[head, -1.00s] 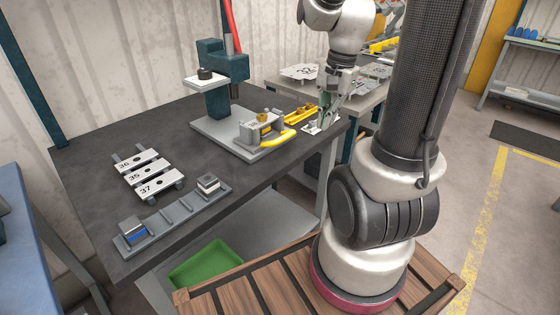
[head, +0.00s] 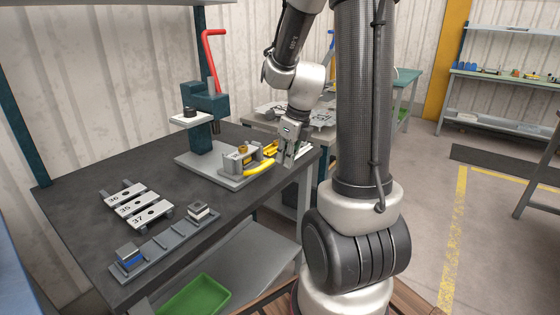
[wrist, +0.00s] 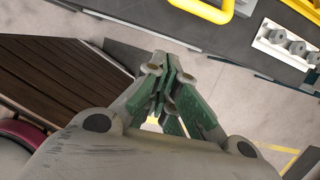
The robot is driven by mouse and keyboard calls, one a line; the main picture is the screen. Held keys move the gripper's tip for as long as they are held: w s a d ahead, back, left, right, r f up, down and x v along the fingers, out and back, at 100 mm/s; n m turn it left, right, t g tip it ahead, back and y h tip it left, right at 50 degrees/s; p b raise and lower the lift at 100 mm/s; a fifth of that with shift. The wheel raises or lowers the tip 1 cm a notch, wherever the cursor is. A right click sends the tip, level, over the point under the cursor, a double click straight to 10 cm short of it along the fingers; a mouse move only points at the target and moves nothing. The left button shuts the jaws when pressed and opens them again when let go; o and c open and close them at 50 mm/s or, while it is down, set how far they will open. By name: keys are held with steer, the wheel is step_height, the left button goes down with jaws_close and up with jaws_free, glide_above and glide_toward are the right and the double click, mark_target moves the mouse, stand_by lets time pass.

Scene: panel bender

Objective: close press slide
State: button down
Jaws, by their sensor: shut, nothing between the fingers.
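The press (head: 207,105) is a teal column with a red lever (head: 213,50), standing on a grey base plate (head: 205,172). At its front, a slide assembly has grey blocks (head: 235,158), yellow rails (head: 270,149) and a curved yellow handle (head: 260,166). My gripper (head: 283,161) is shut and empty, just right of the handle near the bench's edge. The slide's outer end is partly hidden behind it.
The dark bench (head: 85,225) carries numbered plates (head: 138,205) and a grey rack (head: 165,242) at the left. A green bin (head: 195,296) is below. Another table with metal parts (head: 270,110) stands behind.

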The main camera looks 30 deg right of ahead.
steer(key=w+a+f, duration=0.2)
steer(key=w+f, duration=0.3)
steer(key=f, duration=0.1)
steer(key=shift+w+f, duration=0.15)
steer(key=shift+f, duration=0.05)
steer(key=shift+a, duration=0.1)
